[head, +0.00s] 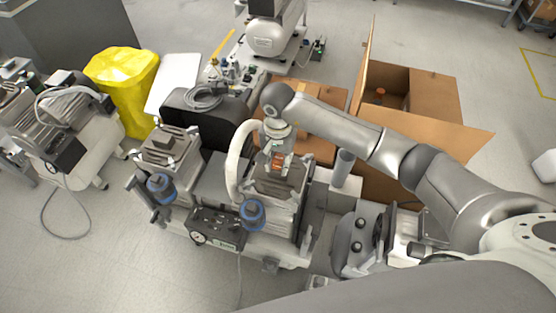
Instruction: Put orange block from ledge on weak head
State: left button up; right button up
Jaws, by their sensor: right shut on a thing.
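An orange block (277,161) is between the fingers of my right gripper (277,158), which points down and is shut on it. The gripper and block are over the right-hand compressor head (279,184) of the middle dental compressor. Whether the block touches that head cannot be told from this angle. A second compressor head (166,150) with a dark piece on top is at the left of the same machine. No label shows which head is the weak one. My left gripper is not in view.
A blue-capped part (252,214) and a pale curved hose (236,160) stand close to the right-hand head. An open cardboard box (431,98) is behind my right arm. Another compressor (62,135) and a yellow bag (124,82) are at the left.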

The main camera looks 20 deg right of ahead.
jog(key=shift+f+b, duration=0.3)
jog(key=shift+b, duration=0.45)
dwell(0.7)
dwell(0.3)
jog(key=o, duration=1.4)
jog(key=shift+r, duration=0.1)
jog(key=shift+r+p, duration=1.7)
jog(key=shift+r, duration=1.75)
